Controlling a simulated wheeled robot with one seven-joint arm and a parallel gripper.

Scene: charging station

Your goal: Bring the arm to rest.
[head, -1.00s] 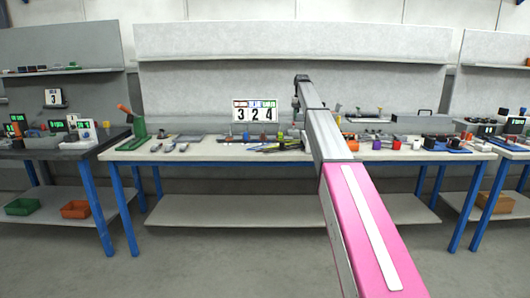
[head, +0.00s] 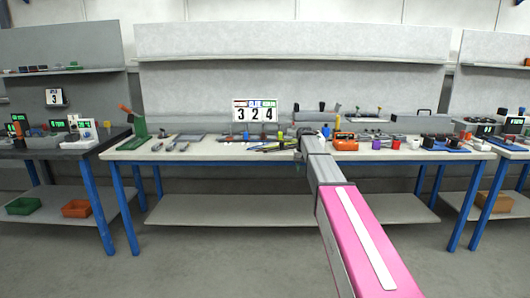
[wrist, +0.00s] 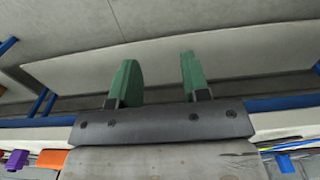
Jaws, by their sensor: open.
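My arm (head: 322,170) reaches forward from the lower right in the head view, and its far end is low, in front of the middle workbench. My gripper (wrist: 160,75) shows in the wrist view with its two green fingers apart and nothing between them. The wrist view shows the bench's lower shelf and the floor beyond the fingers. In the head view the fingers are hidden behind the arm.
The middle workbench (head: 215,148) carries tools, a green stand (head: 139,128), a sign reading 324 (head: 254,111) and several small parts. Its lower shelf (head: 240,210) is bare. Side benches stand left and right. The floor (head: 190,265) in front is clear.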

